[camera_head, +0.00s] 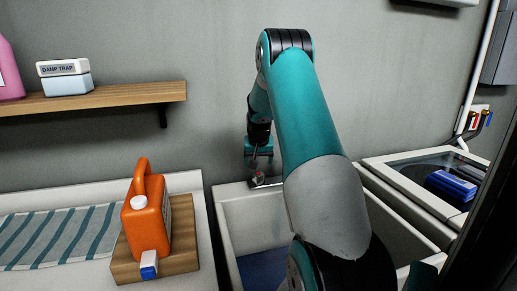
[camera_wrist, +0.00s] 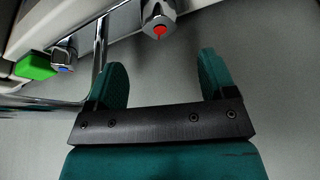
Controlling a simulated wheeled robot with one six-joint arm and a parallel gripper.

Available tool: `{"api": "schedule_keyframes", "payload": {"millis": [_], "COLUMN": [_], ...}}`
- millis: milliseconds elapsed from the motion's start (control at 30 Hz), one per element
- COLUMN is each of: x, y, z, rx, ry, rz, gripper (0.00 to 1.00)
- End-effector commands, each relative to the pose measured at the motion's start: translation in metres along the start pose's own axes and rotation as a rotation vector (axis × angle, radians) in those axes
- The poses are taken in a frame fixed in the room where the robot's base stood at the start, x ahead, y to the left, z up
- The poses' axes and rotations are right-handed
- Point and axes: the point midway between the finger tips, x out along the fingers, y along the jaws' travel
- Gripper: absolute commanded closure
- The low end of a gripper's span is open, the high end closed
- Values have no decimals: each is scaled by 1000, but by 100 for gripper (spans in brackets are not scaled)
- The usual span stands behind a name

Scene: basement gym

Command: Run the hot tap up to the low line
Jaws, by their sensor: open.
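The hot tap (camera_wrist: 158,18), chrome with a red marker, shows at the top of the wrist view. The cold tap (camera_wrist: 64,52), with a blue marker, is to its left. A chrome pipe (camera_wrist: 100,70) runs between them. My gripper (camera_wrist: 163,74) is open and empty, its teal fingers apart, with the hot tap beyond the gap and slightly left of centre. In the head view my gripper (camera_head: 258,158) is over the back rim of the white sink (camera_head: 238,208). My arm hides much of the sink. Something blue shows low inside the basin. I see no low line.
An orange jug (camera_head: 146,222) stands on a wooden board (camera_head: 125,265) on the left counter, beside a striped cloth (camera_head: 55,238). A shelf (camera_head: 120,95) holds a damp trap box (camera_head: 65,77). A blue item (camera_head: 452,185) lies on the right-hand unit. A green block (camera_wrist: 36,66) is near the cold tap.

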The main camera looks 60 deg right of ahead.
Motion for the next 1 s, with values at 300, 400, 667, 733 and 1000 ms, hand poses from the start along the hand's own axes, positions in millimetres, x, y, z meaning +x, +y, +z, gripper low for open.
{"api": "schedule_keyframes", "payload": {"millis": [300,400,667,733,1000], "x": [-66,-76,-82,-82,-82], "y": [0,0,0,0,0], "z": [0,0,0,0,0], "rx": [0,0,0,0,0], "ry": [2,1,-1,-1,-1], "rz": [-1,0,0,0,0], "gripper": [23,23,23,23,23]}}
